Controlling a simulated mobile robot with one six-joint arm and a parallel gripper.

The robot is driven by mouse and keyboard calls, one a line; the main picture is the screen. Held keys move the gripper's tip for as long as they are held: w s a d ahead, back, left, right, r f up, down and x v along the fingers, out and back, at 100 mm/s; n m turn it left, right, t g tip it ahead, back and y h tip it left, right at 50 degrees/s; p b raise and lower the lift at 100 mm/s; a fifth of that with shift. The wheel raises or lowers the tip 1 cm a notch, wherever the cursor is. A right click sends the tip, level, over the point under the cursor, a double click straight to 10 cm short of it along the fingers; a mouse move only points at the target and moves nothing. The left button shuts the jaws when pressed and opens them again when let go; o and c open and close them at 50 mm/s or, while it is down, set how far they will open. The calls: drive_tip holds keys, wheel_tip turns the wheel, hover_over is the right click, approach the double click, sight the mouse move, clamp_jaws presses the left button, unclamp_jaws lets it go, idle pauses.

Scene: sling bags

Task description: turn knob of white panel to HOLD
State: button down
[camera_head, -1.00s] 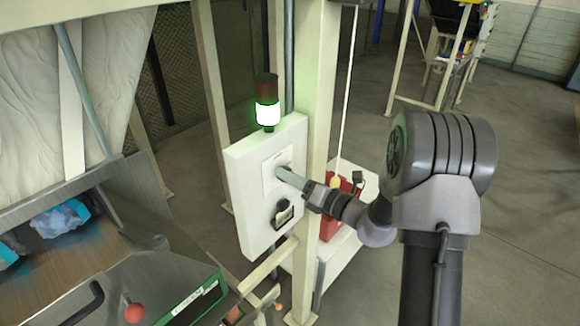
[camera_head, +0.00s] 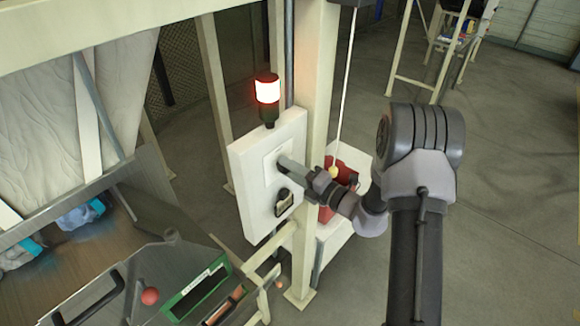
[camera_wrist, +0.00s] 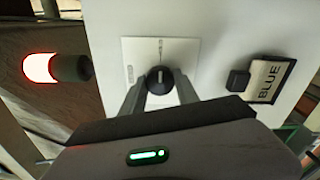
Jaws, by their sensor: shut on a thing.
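The white panel (camera_head: 262,205) is fixed to a cream post, and it fills much of the wrist view (camera_wrist: 215,30). Its dark round knob (camera_wrist: 159,80) sits on a pale label plate (camera_wrist: 150,52) with small marks too small to read. My gripper (camera_wrist: 160,90) is shut on the knob, one finger on each side. In the head view my gripper (camera_head: 284,162) reaches the panel from the right and hides the knob. A signal lamp (camera_head: 268,92) on top of the panel glows red; it also shows in the wrist view (camera_wrist: 42,68).
A metal chute (camera_head: 110,250) with blue-white bags (camera_head: 80,214) lies at the left. A red container (camera_head: 345,172) stands behind my gripper. Open floor (camera_head: 510,220) lies right.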

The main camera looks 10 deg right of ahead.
idle(0.4)
drive_tip(key=c, duration=0.9)
unclamp_jaws()
drive_tip(key=b+v, duration=0.2)
drive_tip(key=v, duration=1.5)
drive_tip(key=shift+s+d, duration=0.15)
